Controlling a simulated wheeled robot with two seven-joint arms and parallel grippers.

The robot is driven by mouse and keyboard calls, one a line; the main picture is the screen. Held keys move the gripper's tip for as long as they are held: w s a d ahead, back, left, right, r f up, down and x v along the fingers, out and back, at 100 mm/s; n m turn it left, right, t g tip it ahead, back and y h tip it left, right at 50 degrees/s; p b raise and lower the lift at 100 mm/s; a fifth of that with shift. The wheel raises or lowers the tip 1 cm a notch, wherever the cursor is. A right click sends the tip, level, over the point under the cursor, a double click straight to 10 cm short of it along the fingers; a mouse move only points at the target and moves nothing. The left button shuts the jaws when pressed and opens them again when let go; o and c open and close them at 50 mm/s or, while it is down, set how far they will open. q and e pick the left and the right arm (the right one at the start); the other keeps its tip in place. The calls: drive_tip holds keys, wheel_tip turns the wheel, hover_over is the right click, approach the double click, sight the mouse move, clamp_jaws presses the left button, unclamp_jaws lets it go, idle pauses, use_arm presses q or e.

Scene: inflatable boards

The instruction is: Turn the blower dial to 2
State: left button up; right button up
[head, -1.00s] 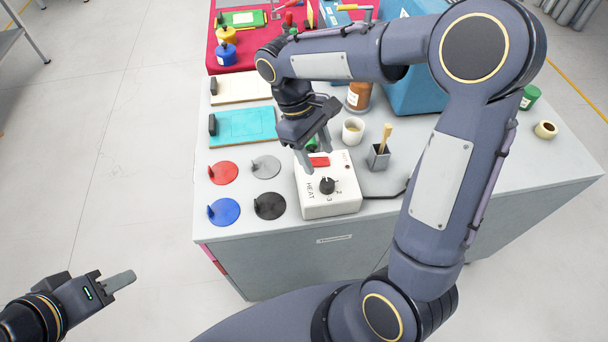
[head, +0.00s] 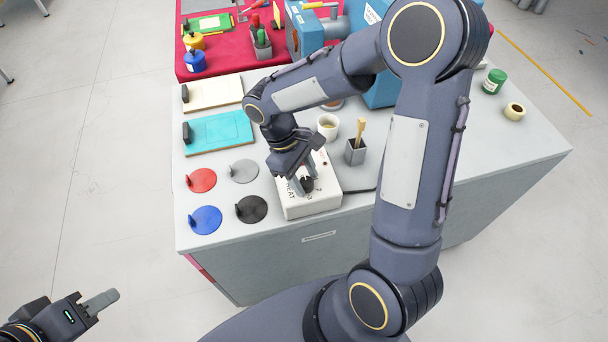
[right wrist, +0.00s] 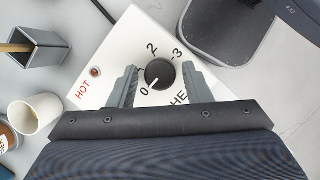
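The white blower box (head: 325,204) stands at the front of the grey bench, with a black round dial (head: 307,185) on top. In the right wrist view the dial (right wrist: 159,73) has a white pointer mark towards 0. The 2 and 3 show beyond it; the label for 1 is not clearly visible. My right gripper (head: 304,187) is at the dial. In the right wrist view its fingers (right wrist: 158,78) are open, one on each side of the dial, with small gaps. My left gripper (head: 102,300) is off the bench at lower left; its finger gap cannot be seen.
A red indicator light (right wrist: 95,71) sits beside the word HOT. Red (head: 202,180), blue (head: 206,220), grey and black discs lie left of the blower. A white cup (head: 328,126) and a grey holder (head: 355,152) with a brush stand behind it.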

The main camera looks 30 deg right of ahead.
drive_tip(key=c, duration=0.7)
drive_tip(key=shift+m, duration=0.3)
drive_tip(key=m+y, duration=0.1)
drive_tip(key=m, duration=0.1)
drive_tip(key=m+y, duration=0.1)
drive_tip(key=m, duration=0.2)
drive_tip(key=shift+d+g, duration=0.2)
drive_tip(key=shift+g, duration=0.1)
drive_tip(key=m+y, duration=0.2)
drive_tip(key=m, duration=0.4)
drive_tip(key=shift+d, duration=0.15)
drive_tip(key=m+t+y, duration=0.1)
drive_tip(key=m, duration=0.2)
drive_tip(key=m+t+y+p, duration=0.1)
drive_tip(key=m, duration=0.2)
drive_tip(key=shift+d+r, duration=0.1)
drive_tip(key=m+t+p, duration=0.1)
drive_tip(key=m, duration=0.2)
drive_tip(key=m+t+p, duration=0.1)
drive_tip(key=m, duration=0.2)
drive_tip(key=shift+s+y, duration=0.2)
drive_tip(key=shift+y, duration=0.2)
drive_tip(key=shift+m, duration=0.3)
